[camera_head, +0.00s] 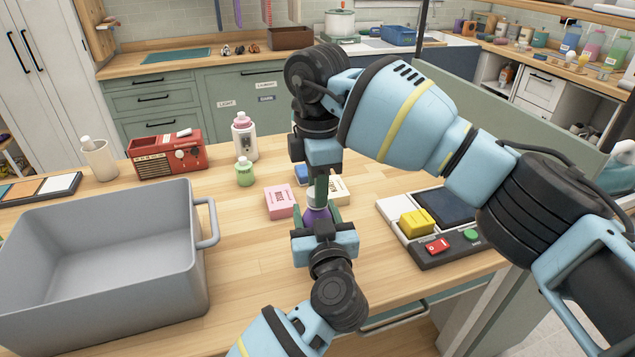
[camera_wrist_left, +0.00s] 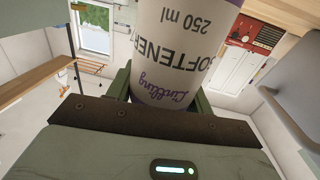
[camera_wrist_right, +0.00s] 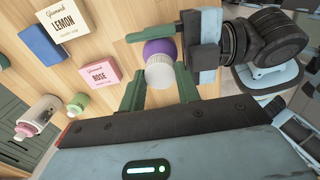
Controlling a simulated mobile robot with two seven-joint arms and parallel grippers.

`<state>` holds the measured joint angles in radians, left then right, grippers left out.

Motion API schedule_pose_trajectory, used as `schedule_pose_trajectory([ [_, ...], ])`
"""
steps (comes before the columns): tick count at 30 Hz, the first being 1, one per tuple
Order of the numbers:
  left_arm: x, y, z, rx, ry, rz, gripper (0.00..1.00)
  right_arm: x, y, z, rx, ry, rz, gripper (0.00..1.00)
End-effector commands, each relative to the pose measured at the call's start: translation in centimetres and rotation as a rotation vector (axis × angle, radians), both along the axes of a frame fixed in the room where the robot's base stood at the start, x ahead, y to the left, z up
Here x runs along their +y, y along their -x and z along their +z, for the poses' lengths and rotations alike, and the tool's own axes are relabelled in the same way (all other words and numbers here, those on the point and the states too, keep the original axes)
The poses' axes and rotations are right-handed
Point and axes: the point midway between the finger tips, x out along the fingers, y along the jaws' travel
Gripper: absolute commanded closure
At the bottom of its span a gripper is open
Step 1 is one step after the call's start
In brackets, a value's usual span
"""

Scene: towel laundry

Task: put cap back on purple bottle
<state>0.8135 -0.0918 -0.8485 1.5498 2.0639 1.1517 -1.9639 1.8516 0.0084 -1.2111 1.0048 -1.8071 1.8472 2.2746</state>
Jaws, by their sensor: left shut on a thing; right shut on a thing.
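The purple bottle (camera_head: 317,214) is gripped by my left gripper (camera_head: 320,220), low in the middle of the head view. Its pale label, reading SOFTENER 250 ml (camera_wrist_left: 182,45), fills the top of the left wrist view between the green fingers. My right gripper (camera_head: 318,196) points down from above and is shut on the white ribbed cap (camera_wrist_right: 160,73). In the right wrist view the cap lies right against the bottle's purple top (camera_wrist_right: 159,47), in line with it. I cannot tell whether it is seated on the neck. The bottle's lower part is hidden in the head view.
A pink ROSE box (camera_head: 281,201) and a cream box (camera_head: 340,188) lie close by. A green bottle (camera_head: 244,172) and a white-and-pink bottle (camera_head: 243,138) stand behind. A grey bin (camera_head: 100,250) fills the left; a scale-like device (camera_head: 440,250) with a yellow box is at right.

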Motion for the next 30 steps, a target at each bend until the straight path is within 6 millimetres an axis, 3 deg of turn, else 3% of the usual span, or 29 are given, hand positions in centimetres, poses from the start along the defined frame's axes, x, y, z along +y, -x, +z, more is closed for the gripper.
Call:
schedule_pose_trajectory([
  [6, -0.03, 0.0, 0.02, 0.0, 0.0, -0.001, 1.0, 0.0, 0.02, 0.07, -0.002, -0.001, -0.354, 0.88],
  [12, -0.03, 0.01, 0.02, 0.0, 0.0, -0.001, 1.0, 0.01, 0.03, 0.07, -0.003, -0.001, -0.574, 0.88],
  [24, -0.03, 0.01, 0.01, 0.0, 0.0, -0.001, 1.0, 0.01, 0.03, 0.09, -0.003, -0.001, -0.624, 0.88],
  [25, -0.02, 0.02, 0.01, 0.0, 0.0, -0.001, 1.0, 0.02, 0.04, 0.09, -0.002, -0.002, -0.623, 0.64],
  [30, -0.02, 0.02, 0.01, 0.0, 0.0, 0.0, 1.0, 0.01, 0.04, 0.07, -0.003, -0.001, -0.623, 0.46],
])
